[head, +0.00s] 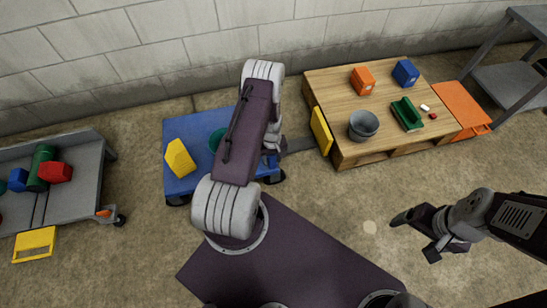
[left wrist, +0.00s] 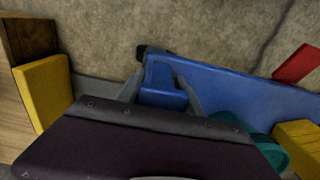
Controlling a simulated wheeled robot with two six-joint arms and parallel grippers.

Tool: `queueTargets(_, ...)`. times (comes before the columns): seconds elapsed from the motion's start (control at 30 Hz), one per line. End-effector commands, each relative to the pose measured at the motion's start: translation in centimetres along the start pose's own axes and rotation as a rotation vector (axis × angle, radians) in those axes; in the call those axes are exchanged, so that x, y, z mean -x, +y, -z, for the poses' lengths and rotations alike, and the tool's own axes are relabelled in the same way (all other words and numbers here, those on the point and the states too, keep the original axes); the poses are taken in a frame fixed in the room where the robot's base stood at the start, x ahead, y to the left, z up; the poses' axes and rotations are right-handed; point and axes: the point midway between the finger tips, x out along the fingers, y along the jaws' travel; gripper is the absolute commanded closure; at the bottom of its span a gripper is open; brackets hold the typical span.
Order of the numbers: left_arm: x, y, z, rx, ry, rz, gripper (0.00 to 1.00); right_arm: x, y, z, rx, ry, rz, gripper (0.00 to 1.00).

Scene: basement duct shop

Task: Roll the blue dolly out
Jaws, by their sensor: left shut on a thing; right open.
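The blue dolly (head: 205,128) stands on the floor near the block wall, left of the wooden pallet. It carries a yellow block (head: 180,158) and a teal round thing (head: 216,140), partly hidden by my arm. My left gripper (left wrist: 165,88) is shut on a blue upright part (left wrist: 162,98) at the dolly's right end; in the head view my arm largely hides this grip. My right gripper (head: 418,236) is open and empty above the floor, lower right.
A yellow panel (head: 321,131) leans at the pallet's (head: 345,85) left edge, close to the dolly. Floor in front of the pallet is clear.

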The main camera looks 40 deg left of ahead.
Motion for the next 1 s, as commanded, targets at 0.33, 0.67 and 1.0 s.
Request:
queueTargets(0.33, -0.1, -0.5, -0.1, 0.000, -0.005, 0.003, 0.56, 0.0, 0.0, 0.0, 0.000, 0.000, 0.000, 0.15)
queueTargets(0.67, 0.0, -0.3, 0.0, 0.001, -0.003, 0.002, 0.51, 0.0, 0.0, 0.0, 0.000, 0.000, 0.000, 0.15)
queueTargets(1.0, 1.8, -0.2, 0.0, 0.000, -0.001, 0.001, 0.51, 1.2, 0.0, 0.1, 0.000, 0.000, 0.000, 0.15)
